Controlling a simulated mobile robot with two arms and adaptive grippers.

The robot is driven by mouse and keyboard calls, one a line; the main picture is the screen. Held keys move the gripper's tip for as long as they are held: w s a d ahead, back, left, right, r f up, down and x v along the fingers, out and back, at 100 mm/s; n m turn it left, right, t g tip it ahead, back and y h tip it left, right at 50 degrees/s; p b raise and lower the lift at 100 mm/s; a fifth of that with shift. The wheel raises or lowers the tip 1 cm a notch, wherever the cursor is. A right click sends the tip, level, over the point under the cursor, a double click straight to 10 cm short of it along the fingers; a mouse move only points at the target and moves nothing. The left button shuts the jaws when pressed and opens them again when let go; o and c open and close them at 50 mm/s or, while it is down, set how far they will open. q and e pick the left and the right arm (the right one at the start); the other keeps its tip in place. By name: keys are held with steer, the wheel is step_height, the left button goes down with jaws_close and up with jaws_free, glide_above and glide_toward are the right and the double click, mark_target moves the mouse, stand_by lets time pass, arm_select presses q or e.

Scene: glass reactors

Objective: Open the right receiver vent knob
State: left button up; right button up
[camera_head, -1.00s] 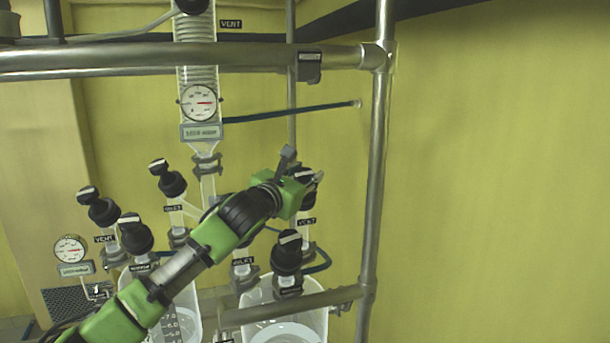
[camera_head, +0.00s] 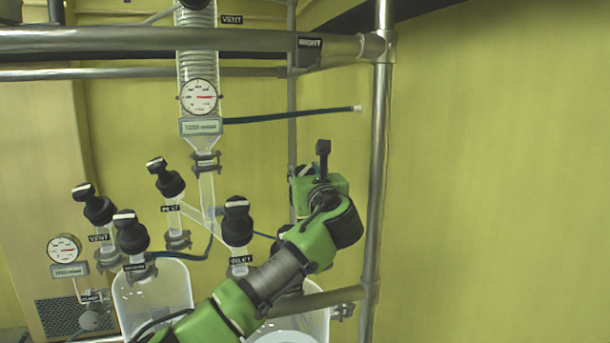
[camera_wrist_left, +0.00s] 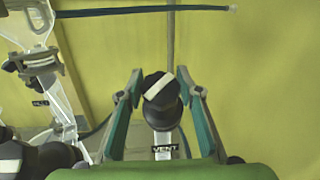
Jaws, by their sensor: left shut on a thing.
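The right receiver vent knob (camera_wrist_left: 163,108) is black with a white stripe across its top. It stands above a "VENT" label (camera_wrist_left: 164,148) in the left wrist view. The stripe slants up to the right. My left gripper (camera_wrist_left: 160,78) has one finger on each side of the knob and is shut on it. In the head view my left gripper (camera_head: 303,180) is at the right receiver, and its green body and wrist hide most of the knob. My right gripper is not in view.
More black knobs (camera_head: 132,232) and a gauge (camera_head: 64,248) are further left. A steel upright (camera_head: 377,180) is close on the right, with a horizontal rail (camera_head: 330,298) below. A blue hose (camera_head: 290,115) runs above.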

arm_select(q)
steer(key=shift+r+n+g+y+p, duration=0.1)
steer(key=shift+n+g+y+p, duration=0.4)
steer(key=shift+n+y, duration=0.7)
steer(key=shift+n+g+y+p, duration=0.3)
steer(key=shift+n+y+p, duration=0.05)
steer(key=shift+n+y, duration=0.25)
steer(key=shift+f+n, duration=0.2)
steer(key=shift+n, duration=0.1)
steer(key=o, duration=1.1)
steer(key=v, duration=1.2)
steer(key=shift+d, duration=0.1)
steer(key=shift+w, duration=0.1)
